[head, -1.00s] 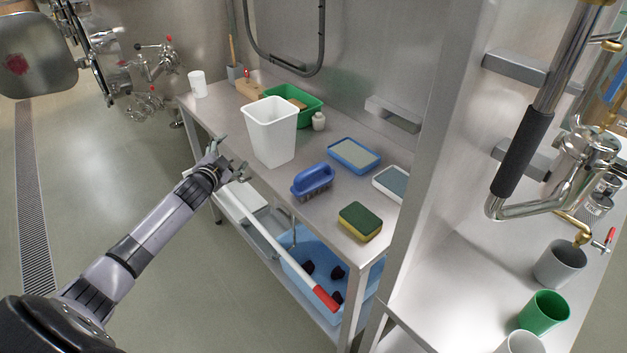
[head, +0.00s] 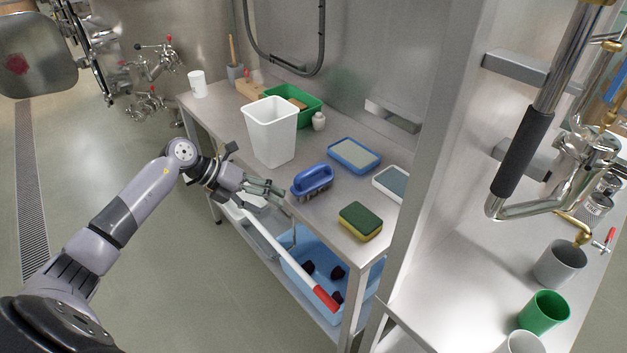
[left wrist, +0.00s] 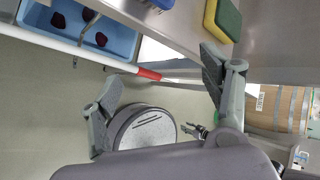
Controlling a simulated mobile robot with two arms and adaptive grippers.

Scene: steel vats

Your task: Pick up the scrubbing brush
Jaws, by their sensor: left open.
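The scrubbing brush (head: 313,180) has a blue handle and dark bristles. It stands bristles down near the front edge of the steel table, and a small part of it shows at the top of the left wrist view (left wrist: 160,4). My left gripper (head: 281,194) is open and empty. It is just left of the brush at the table's front edge, apart from it as far as I can tell. In the left wrist view the two fingers (left wrist: 158,88) are spread wide with nothing between them.
A green and yellow sponge (head: 360,221) lies right of the brush, a blue tray (head: 354,154) behind it. A white bin (head: 271,133) stands to the left. A steel partition stands at right.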

